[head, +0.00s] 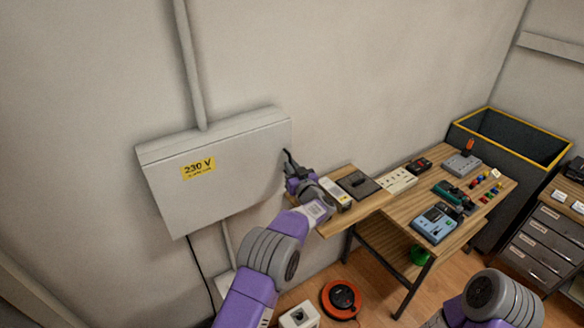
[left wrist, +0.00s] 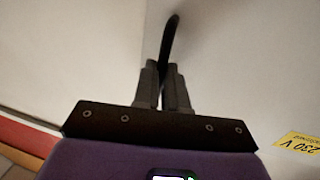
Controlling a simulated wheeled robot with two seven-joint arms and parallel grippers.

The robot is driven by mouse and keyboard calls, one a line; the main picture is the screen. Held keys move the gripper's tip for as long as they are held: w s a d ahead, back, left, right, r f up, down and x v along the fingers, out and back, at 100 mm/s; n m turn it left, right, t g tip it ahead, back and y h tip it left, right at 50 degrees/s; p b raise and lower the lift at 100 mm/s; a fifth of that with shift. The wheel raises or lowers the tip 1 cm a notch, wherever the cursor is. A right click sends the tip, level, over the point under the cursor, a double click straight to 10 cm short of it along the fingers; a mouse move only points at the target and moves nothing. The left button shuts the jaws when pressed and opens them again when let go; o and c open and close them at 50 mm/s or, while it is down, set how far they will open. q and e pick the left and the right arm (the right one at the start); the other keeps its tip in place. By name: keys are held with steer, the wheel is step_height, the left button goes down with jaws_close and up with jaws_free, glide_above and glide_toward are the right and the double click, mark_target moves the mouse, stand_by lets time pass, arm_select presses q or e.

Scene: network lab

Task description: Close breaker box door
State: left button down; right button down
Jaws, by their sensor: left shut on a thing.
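The light grey breaker box (head: 225,160) hangs on the wall at the left, with a yellow 230 V label (head: 198,168) on its door. The door lies across the front of the box, flush or nearly so; I cannot tell if a thin gap remains. The label also shows upside down in the left wrist view (left wrist: 308,143). My left gripper (head: 288,163) is at the door's right edge. Its fingers (left wrist: 164,85) are shut on a dark curved handle (left wrist: 170,38). My right gripper is out of view; only part of that arm shows at lower right.
A wooden bench (head: 400,205) with meters and several small devices stands right of the box. A dark bin with a yellow rim (head: 540,130) and a drawer unit (head: 540,245) are further right. An orange cable reel (head: 341,298) and a white socket box (head: 299,315) sit below.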

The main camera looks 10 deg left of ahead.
arm_select(q)
steer(key=shift+w+d+r+h, duration=0.1)
steer(key=shift+d+r+h, duration=0.1)
steer(key=shift+d, duration=0.2)
steer(key=shift+w+d+r+h, duration=0.1)
steer(key=shift+d+r+h, duration=0.1)
steer(key=shift+d, duration=0.15)
steer(key=c, duration=1.6)
jaws_free()
steer(key=shift+c, duration=0.2)
steer(key=o, duration=0.5)
steer(key=shift+w+d+f+m, duration=0.15)
steer(key=shift+w+f+m, duration=0.2)
steer(key=shift+w, duration=0.25)
steer(key=shift+c, duration=0.2)
steer(key=shift+s, duration=0.1)
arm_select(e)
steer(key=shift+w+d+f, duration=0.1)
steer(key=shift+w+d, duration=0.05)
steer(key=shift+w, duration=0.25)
arm_select(q)
steer(key=shift+a, duration=0.2)
steer(key=shift+s+d+f, duration=0.1)
steer(key=b+v, duration=0.1)
steer(key=v, duration=0.6)
steer(key=shift+s+b, duration=0.2)
steer(key=shift+b, duration=0.2)
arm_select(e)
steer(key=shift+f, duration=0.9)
